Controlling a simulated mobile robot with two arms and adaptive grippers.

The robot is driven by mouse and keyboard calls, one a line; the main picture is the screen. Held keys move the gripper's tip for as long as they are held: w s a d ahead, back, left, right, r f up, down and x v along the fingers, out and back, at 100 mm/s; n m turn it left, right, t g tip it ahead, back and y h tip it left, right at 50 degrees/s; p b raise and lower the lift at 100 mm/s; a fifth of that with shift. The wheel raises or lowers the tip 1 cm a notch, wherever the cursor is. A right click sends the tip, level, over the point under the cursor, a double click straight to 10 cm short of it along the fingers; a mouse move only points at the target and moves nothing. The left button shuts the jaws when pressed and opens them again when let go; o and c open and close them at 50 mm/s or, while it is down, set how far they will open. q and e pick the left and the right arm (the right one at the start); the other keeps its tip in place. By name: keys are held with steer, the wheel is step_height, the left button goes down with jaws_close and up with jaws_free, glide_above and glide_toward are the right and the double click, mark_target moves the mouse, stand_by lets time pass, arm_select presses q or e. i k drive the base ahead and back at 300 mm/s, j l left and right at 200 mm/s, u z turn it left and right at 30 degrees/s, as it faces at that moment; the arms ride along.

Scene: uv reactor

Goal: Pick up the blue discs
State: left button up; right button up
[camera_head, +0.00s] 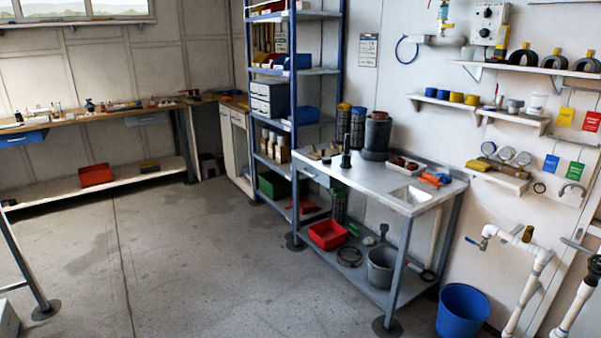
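Small blue round pieces (436,93) sit side by side at the left end of a short white wall shelf (447,102) on the right wall. They look like short cylinders and may be the blue discs; they are too small to make out more. Yellow pieces of similar shape (464,98) stand just right of them on the same shelf. Neither of my grippers shows in the head view.
A metal workbench (438,198) with a dark cylinder and trays stands below the shelf. A blue bucket (463,311) and white pipes (530,275) are at lower right. A blue-framed rack (340,60) stands behind the bench. The floor (190,265) at left centre is clear.

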mark_target(442, 95)
steer(key=i+j+u, duration=0.2)
steer(key=i, duration=1.7)
steer(key=i+z, duration=0.35)
steer(key=i+j+z, duration=0.35)
steer(key=i, duration=0.2)
steer(key=i+j+z, duration=0.2)
steer(key=i+z, duration=0.15)
steer(key=i, duration=0.1)
